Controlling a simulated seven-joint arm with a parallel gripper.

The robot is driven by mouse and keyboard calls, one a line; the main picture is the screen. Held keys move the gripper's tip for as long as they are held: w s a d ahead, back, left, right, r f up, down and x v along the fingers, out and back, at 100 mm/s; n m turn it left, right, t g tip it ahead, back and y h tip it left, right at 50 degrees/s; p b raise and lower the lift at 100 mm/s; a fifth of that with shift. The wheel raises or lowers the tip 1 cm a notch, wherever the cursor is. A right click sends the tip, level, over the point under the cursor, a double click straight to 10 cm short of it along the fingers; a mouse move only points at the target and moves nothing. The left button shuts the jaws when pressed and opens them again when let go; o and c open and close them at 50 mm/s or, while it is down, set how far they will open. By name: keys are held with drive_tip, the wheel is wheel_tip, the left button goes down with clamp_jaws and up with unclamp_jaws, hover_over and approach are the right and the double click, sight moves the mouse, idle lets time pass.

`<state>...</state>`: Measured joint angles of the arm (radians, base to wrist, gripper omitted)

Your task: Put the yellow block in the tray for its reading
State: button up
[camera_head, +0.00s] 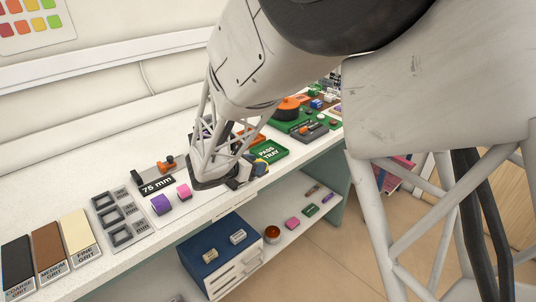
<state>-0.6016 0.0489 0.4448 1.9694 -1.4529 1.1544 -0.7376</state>
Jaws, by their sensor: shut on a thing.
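My gripper (250,172) is low over the bench's front edge, just left of and in front of the green pass tray (271,151). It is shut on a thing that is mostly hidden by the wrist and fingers. A small yellow patch (261,160) with dark blue beside it shows at the fingers and seems to be the yellow block. I cannot tell how far it is above the bench. An orange-red tray (252,136) lies behind the pass tray, partly covered by my arm. A gauge marked 75 mm (157,184) stands to the left.
A purple block (161,204) and a pink block (184,191) lie in front of the gauge. Grey frames (121,235) and grit slabs (47,256) are further left. A green board with an orange pot (288,108) stands behind. A blue-topped drawer unit (218,250) is below.

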drive_tip(key=w+d, duration=0.4)
drive_tip(key=d, duration=0.2)
drive_tip(key=shift+w+d+f, duration=0.15)
drive_tip(key=shift+w+f, duration=0.25)
hover_over(265, 155)
drive_tip(key=shift+w+f, duration=0.2)
drive_tip(key=shift+f, duration=0.55)
idle(0.3)
drive_tip(key=shift+f, duration=1.75)
drive_tip(key=shift+f, duration=0.15)
drive_tip(key=o, duration=1.1)
